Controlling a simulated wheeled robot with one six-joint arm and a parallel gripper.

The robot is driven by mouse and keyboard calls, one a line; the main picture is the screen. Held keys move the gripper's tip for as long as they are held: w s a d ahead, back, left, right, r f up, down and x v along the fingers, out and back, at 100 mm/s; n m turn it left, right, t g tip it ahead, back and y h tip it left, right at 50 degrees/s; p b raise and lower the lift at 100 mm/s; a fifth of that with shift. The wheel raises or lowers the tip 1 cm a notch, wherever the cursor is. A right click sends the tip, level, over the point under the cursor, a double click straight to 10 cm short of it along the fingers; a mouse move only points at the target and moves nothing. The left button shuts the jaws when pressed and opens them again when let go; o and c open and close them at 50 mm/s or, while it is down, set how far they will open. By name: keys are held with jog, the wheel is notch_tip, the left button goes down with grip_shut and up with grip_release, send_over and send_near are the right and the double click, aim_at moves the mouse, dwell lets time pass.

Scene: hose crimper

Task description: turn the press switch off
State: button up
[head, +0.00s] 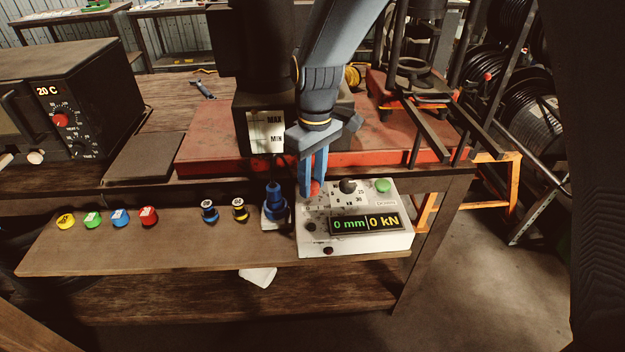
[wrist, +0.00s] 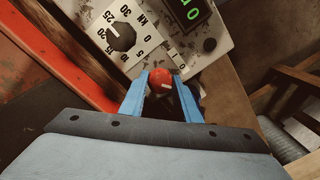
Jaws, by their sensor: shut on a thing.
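The press switch is a small red knob (head: 315,188) at the back left of the white control box (head: 318,238). In the wrist view the red knob (wrist: 160,78) sits between my blue fingertips, with a short white mark on its face. My gripper (head: 312,178) reaches down from above and is shut on the knob; in the wrist view my gripper (wrist: 160,86) holds it from both sides. The display (head: 366,223) reads 0 mm and 0 kN.
A black dial (head: 347,186) and a green button (head: 382,186) are close to the right of the knob. A blue fitting (head: 275,205) stands just left of the box. Several coloured caps and the oven (head: 62,105) are farther left. The red press base (head: 225,150) lies behind.

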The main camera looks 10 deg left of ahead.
aim_at(313, 183)
jog(key=shift+w+n, duration=0.1)
jog(key=shift+n, duration=0.9)
jog(key=o, duration=1)
jog(key=shift+o, duration=0.2)
jog(key=shift+w+r+b, duration=0.15)
jog(key=shift+r+b, duration=0.95)
jog(key=shift+r, duration=2.85)
